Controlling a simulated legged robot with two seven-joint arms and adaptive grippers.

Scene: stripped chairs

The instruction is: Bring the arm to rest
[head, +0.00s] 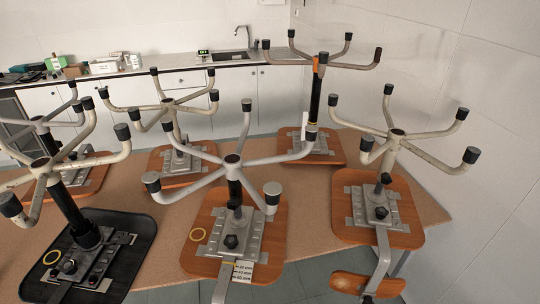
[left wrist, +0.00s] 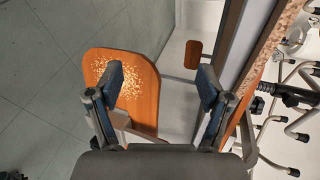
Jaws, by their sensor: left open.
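My left gripper (left wrist: 160,82) shows in the left wrist view with its two blue-grey fingers spread apart and nothing between them. A wooden panel (left wrist: 146,91) with a pale speckled patch lies behind and beside its left finger; I cannot tell how far away it is. A smaller wooden piece (left wrist: 193,54) is beyond the right finger. Neither arm nor gripper shows in the head view. My right gripper is in no view.
Upturned stripped chairs crowd the brown table (head: 325,204), with five-armed bases raised, including a black-seated one (head: 135,226) and a wooden-seated one (head: 262,207). A counter with a sink (head: 232,57) stands behind.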

